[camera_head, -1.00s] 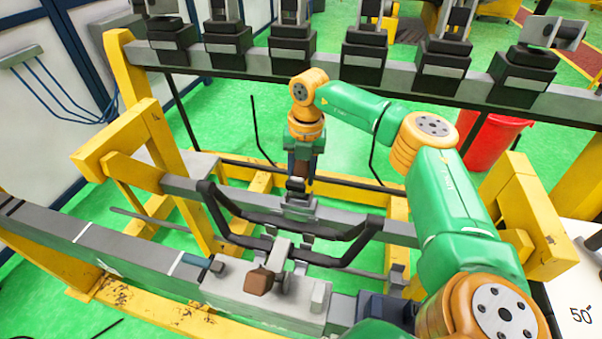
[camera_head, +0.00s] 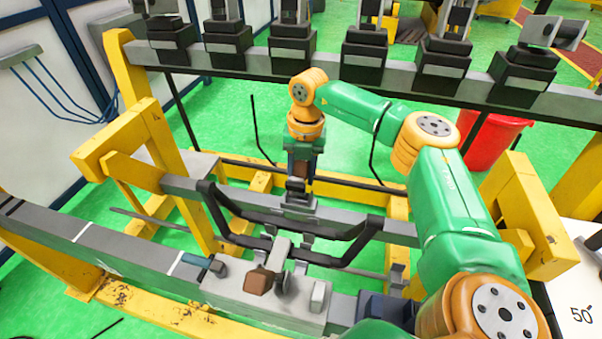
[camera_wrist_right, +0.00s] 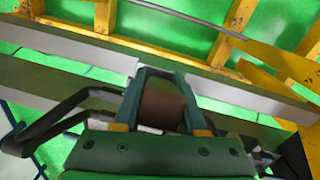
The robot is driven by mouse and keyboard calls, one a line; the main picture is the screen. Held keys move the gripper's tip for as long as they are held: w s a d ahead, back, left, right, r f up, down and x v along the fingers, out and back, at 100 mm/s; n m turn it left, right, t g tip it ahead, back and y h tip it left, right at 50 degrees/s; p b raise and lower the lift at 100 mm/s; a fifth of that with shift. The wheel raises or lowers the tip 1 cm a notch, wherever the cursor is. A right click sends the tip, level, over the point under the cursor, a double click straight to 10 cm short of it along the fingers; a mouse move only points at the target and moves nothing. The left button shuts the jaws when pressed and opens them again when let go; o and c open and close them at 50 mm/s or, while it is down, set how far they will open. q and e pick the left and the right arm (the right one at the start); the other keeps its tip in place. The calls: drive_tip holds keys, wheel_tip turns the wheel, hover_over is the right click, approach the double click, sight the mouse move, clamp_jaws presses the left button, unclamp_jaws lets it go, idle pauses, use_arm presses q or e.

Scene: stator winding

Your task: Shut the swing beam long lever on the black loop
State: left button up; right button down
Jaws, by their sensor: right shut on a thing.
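The black loop (camera_head: 290,240) spans the gap between the grey swing beam (camera_head: 340,217) and the nearer fixed beam (camera_head: 140,250). My right gripper (camera_head: 299,182) points down over the middle of the swing beam. It is shut on the brown end of a long lever (camera_wrist_right: 160,108), and its fingers stand either side of that end in the right wrist view (camera_wrist_right: 163,100). The clamp under the gripper is mostly hidden, so I cannot tell how far the lever is closed. My left gripper is not in view.
A second clamp with a brown-ended lever (camera_head: 258,282) sits on the near beam's grey plate. Yellow frame posts (camera_head: 130,155) and (camera_head: 525,215) stand on both sides. A rail with several black clamp units (camera_head: 364,52) runs behind. A red bin (camera_head: 490,140) stands at right.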

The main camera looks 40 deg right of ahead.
sight(296, 179)
drive_tip(key=t+h+b, duration=0.1)
drive_tip(key=b, duration=0.2)
drive_tip(key=s+a+t+h+b, duration=0.1)
drive_tip(key=h+b, duration=0.1)
drive_tip(key=b, duration=0.1)
drive_tip(key=a+t+h+b, duration=0.1)
drive_tip(key=b, duration=0.3)
drive_tip(key=shift+s+t, duration=0.25)
drive_tip(key=shift+t, duration=0.15)
drive_tip(key=shift+s+a+r+t+h+b, duration=0.2)
drive_tip(key=shift+t+h+b, duration=0.1)
drive_tip(key=shift+h+b, duration=0.4)
drive_tip(key=shift+c, duration=2.4)
unclamp_jaws()
drive_tip(key=shift+r, duration=0.2)
drive_tip(key=p+v, duration=0.2)
drive_tip(key=v, duration=0.4)
drive_tip(key=shift+r, duration=0.15)
drive_tip(key=shift+s+a+r, duration=0.15)
drive_tip(key=shift+s+r, duration=0.05)
